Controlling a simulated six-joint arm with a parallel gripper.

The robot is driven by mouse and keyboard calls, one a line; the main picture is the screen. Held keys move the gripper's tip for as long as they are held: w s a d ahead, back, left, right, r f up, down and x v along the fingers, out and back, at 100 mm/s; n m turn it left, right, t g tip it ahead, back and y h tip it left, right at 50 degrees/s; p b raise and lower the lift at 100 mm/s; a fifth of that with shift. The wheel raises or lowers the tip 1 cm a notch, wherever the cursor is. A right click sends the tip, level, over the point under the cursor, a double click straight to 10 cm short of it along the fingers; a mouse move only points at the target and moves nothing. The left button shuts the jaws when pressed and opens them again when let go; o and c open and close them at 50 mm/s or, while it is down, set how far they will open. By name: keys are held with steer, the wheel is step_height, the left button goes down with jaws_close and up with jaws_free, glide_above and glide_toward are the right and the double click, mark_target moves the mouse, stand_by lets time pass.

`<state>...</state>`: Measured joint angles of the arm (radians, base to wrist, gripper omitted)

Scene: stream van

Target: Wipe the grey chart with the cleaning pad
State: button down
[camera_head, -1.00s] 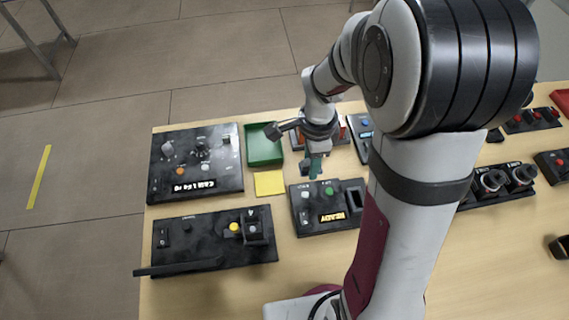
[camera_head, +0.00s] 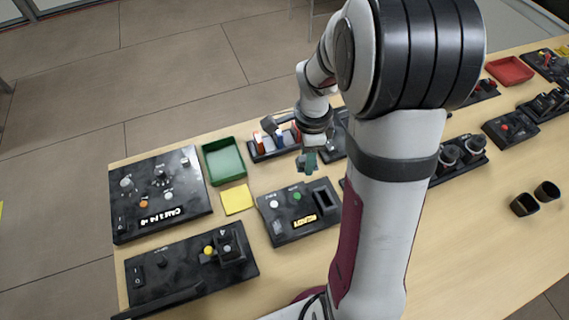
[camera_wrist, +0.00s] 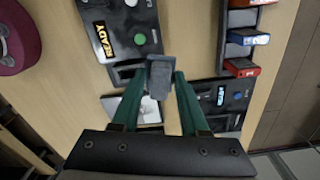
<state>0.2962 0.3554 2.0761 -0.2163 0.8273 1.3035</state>
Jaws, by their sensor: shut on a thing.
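My gripper (camera_head: 308,161) hangs over the table just beyond the READY panel in the head view. Its green fingers (camera_wrist: 160,84) show in the wrist view, shut on a small grey-blue block, which looks like the cleaning pad (camera_wrist: 160,76). A pale grey plate, probably the grey chart (camera_wrist: 149,109), lies partly behind the left finger in the wrist view, near dark panels. I cannot tell whether the pad touches anything below. I cannot make out the chart in the head view.
The READY panel (camera_head: 290,226) stands nearest the gripper. Two black cups (camera_head: 524,205) stand at right. The right front tabletop is bare.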

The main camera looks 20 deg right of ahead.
steer(key=s+d+f+m, duration=0.1)
steer(key=s+d+m, duration=0.15)
steer(key=d, duration=0.45)
steer(key=s+d+f+m, duration=0.1)
steer(key=d+m, duration=0.3)
steer(key=d, duration=0.4)
steer(key=shift+a+f, duration=0.15)
steer(key=shift+f, duration=1.4)
steer(key=shift+a+f, duration=0.1)
steer(key=shift+f, duration=1.45)
steer(key=shift+s+f, duration=0.45)
steer(key=shift+f, duration=0.1)
steer(key=shift+s+f, duration=0.1)
steer(key=shift+s, duration=2.9)
steer(key=shift+w, duration=3.5)
step_height(320, 180, up, 8)
